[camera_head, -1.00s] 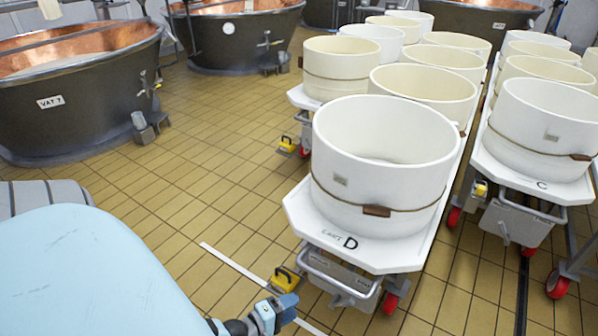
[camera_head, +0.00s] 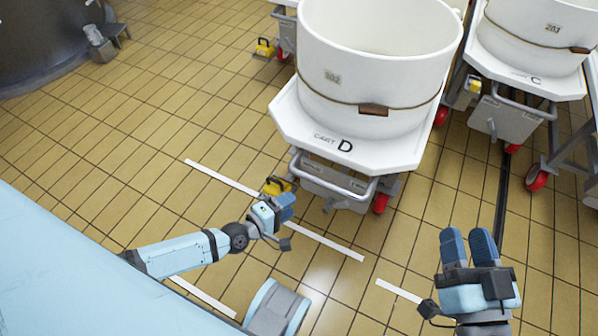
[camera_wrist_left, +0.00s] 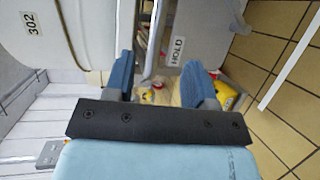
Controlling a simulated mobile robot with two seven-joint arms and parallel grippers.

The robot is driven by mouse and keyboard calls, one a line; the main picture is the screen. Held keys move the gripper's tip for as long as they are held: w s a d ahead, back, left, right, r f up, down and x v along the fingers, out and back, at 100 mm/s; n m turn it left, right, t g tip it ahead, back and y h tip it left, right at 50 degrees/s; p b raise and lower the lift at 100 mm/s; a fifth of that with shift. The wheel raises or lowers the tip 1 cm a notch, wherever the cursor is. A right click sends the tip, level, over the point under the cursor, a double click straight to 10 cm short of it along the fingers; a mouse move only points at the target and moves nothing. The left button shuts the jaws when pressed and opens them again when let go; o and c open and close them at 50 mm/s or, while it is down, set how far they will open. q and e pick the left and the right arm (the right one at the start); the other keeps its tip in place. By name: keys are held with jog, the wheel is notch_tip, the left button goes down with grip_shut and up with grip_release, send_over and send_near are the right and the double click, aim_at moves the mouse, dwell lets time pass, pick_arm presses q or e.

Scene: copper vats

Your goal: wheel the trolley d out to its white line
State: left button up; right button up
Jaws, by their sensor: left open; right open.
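Trolley D (camera_head: 290,115) has a white deck marked "D", a grey push bar (camera_head: 335,194), red wheels (camera_head: 381,203) and a yellow pedal (camera_head: 278,186) at its front left. It bears a large white tub (camera_head: 375,75). A white floor line (camera_head: 220,177) runs past its front. My left gripper (camera_head: 287,207) is open, low by the pedal and left of the bar. In the left wrist view its fingers (camera_wrist_left: 160,82) are apart; the yellow pedal (camera_wrist_left: 226,95) shows behind one finger, beside a "HOLD" label. My right gripper (camera_head: 469,246) is open and empty, right of the trolley front.
Trolley C (camera_head: 530,80) with its tub stands to the right, across a dark floor channel (camera_head: 502,195). Another white line piece (camera_head: 400,291) lies at the lower right. A dark vat (camera_head: 45,40) is at the upper left. Tiled floor (camera_head: 140,130) on the left is clear.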

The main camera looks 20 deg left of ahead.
aim_at(322, 186)
pick_arm(q)
jog(key=b+x, duration=0.2)
jog(key=x, duration=1)
jog(key=shift+w+d+f+b, duration=0.15)
jog(key=shift+w+d+b, duration=0.15)
jog(key=shift+b, duration=0.1)
jog(key=shift+w+d, duration=0.2)
jog(key=shift+w, duration=0.25)
pick_arm(e)
jog(key=shift+a+f+y, duration=0.2)
jog(key=shift+f+y, duration=0.1)
jog(key=shift+f, duration=0.25)
pick_arm(q)
jog(key=shift+s, duration=0.1)
grip_shut()
